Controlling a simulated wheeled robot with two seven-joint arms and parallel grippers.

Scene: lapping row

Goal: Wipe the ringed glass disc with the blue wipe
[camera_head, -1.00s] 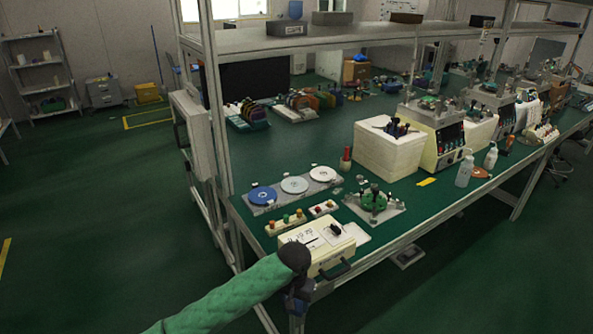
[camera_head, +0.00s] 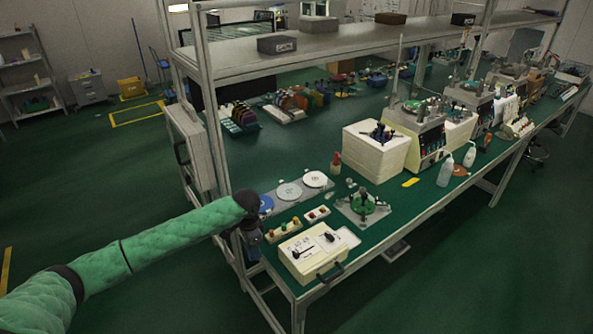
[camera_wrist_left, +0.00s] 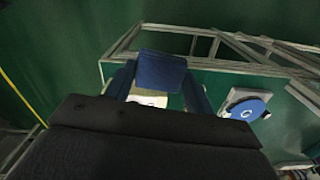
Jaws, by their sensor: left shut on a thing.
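My left gripper (camera_head: 246,240) hangs below the black wrist at the bench's near left corner. In the left wrist view its two blue-grey fingers (camera_wrist_left: 160,92) are shut on the blue wipe (camera_wrist_left: 160,70), a dark blue square. The wipe cannot be made out in the head view. The ringed glass disc cannot be picked out for sure. A few small pale pieces (camera_head: 351,183) lie beside the plate row, too small to tell. My right gripper is out of view.
A frame post and overhead shelf (camera_head: 330,40) stand close by.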

